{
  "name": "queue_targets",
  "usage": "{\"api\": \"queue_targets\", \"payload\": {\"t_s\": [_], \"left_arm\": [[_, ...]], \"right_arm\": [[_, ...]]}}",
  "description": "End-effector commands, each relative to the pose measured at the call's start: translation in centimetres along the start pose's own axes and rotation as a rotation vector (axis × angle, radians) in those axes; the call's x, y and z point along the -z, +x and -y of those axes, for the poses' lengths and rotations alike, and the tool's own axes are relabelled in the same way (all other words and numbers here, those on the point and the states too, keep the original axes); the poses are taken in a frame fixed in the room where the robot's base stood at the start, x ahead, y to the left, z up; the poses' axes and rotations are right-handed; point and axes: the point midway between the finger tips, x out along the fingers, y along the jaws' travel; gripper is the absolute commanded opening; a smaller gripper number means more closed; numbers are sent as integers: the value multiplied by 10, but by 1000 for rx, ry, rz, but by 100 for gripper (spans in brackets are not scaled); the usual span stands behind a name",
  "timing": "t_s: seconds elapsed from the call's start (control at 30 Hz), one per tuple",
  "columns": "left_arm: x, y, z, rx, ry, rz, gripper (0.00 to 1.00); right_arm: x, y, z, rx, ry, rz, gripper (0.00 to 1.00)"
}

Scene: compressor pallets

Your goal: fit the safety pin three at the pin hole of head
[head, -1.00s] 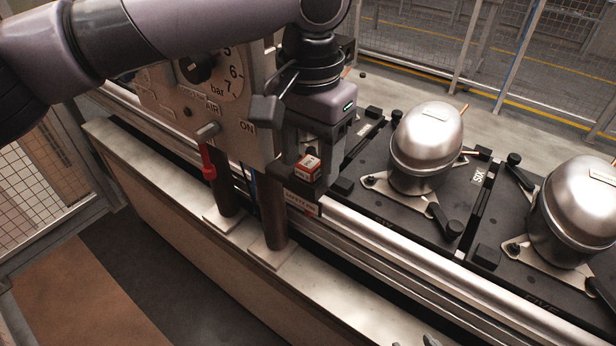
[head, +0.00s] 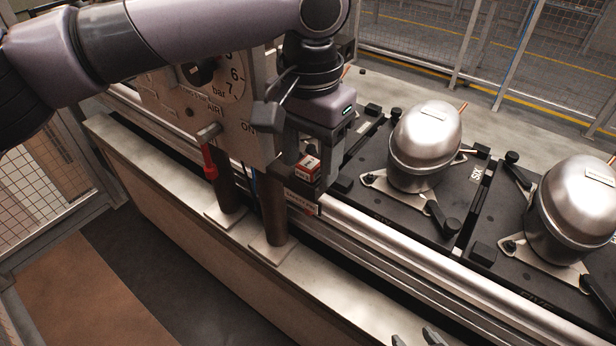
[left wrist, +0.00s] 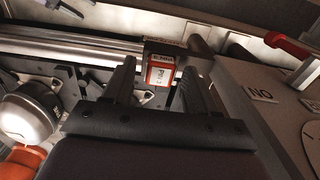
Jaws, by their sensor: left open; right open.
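A small red-and-white block marked as a pin tag (head: 307,169) sits at the rail's near edge, by the control panel. In the left wrist view the tag (left wrist: 160,74) reads "PIN 3" and lies between my left fingers. My left gripper (head: 309,150) points down over it; the fingers (left wrist: 160,92) stand apart on either side, and I cannot see contact. The pin's shank is hidden. A red-and-white label (head: 301,202) sits just below. The tips of my right gripper (head: 416,339) show at the bottom edge, apart and empty. I cannot make out the pin hole.
The control panel (head: 222,118) with its dial and red-handled lever (head: 209,160) stands close left of my left gripper. Two posts hold it up. Metal compressors (head: 425,145) stand on black pallets to the right. A steel rail (head: 420,255) runs along the front.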

Motion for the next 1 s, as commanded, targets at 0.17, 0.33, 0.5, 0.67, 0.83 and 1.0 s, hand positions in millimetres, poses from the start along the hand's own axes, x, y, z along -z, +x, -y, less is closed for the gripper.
{"api": "queue_targets", "payload": {"t_s": [0.17,0.33,0.5,0.67,0.83,1.0], "left_arm": [[0,-1,0,-1,0,1,57],[0,-1,0,-1,0,1,57],[0,0,0,0,0,0,57],[0,0,0,0,0,0,25],[0,-1,0,0,0,-1,0],[0,-5,0,0,0,-2,0]], "right_arm": [[3,-2,0,0,0,0,58],[6,-4,0,0,0,0,58],[5,-4,0,0,0,0,58],[5,-4,0,0,0,0,58],[5,-4,0,0,0,0,58],[5,-4,0,0,0,0,58]]}}
